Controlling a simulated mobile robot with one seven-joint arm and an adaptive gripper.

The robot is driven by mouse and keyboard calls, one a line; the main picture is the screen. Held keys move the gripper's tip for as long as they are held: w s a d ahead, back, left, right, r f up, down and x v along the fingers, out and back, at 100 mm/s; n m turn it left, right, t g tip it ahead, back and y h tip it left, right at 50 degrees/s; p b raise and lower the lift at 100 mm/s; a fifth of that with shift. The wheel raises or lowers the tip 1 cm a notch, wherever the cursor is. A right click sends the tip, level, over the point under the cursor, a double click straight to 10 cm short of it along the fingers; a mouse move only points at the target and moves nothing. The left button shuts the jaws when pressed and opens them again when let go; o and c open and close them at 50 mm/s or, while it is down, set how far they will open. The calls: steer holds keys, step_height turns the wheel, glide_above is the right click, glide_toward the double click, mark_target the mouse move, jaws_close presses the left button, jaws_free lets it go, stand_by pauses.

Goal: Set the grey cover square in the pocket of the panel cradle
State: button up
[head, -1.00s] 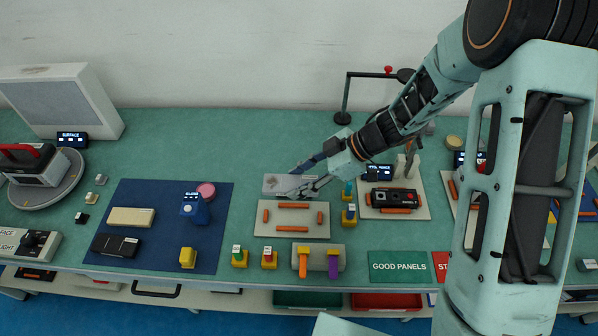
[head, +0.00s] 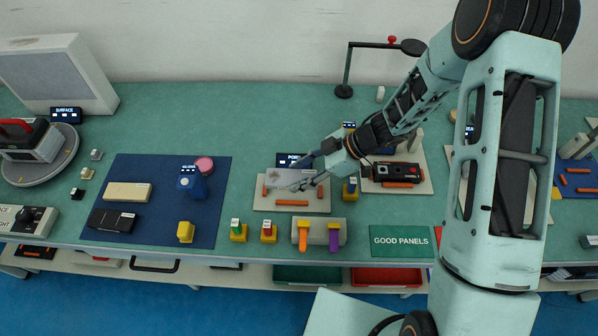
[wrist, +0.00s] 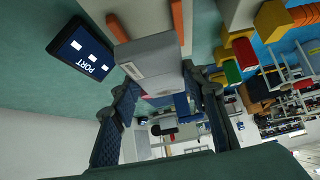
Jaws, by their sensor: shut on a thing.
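The grey cover (head: 284,178) is held in my gripper (head: 312,172), over the far part of the panel cradle. In the wrist view the cover (wrist: 150,60) is a grey block with a white label, clasped between the two dark fingers (wrist: 165,95). The panel cradle (head: 262,205) is a beige plate with orange bars around its pocket. The cover hides the cradle's far bar and part of the pocket. In the wrist view two orange bars flank the cover's far end. I cannot tell whether the cover touches the cradle.
A PORT display (head: 290,160) stands just behind the cradle. A blue-and-yellow block (head: 350,190) is close on the right, beside another fixture holding a black device (head: 395,172). Yellow-based pieces (head: 268,233) and a grey block with orange and purple clamps (head: 319,232) stand in front.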

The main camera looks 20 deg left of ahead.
step_height(320, 180, down, 4)
steer(key=b, duration=0.3)
steer(key=shift+f+b, duration=0.35)
steer(key=shift+f, duration=0.35)
steer(key=shift+s+d+f, duration=0.1)
steer(key=shift+d+f, duration=0.05)
steer(key=shift+f, duration=0.05)
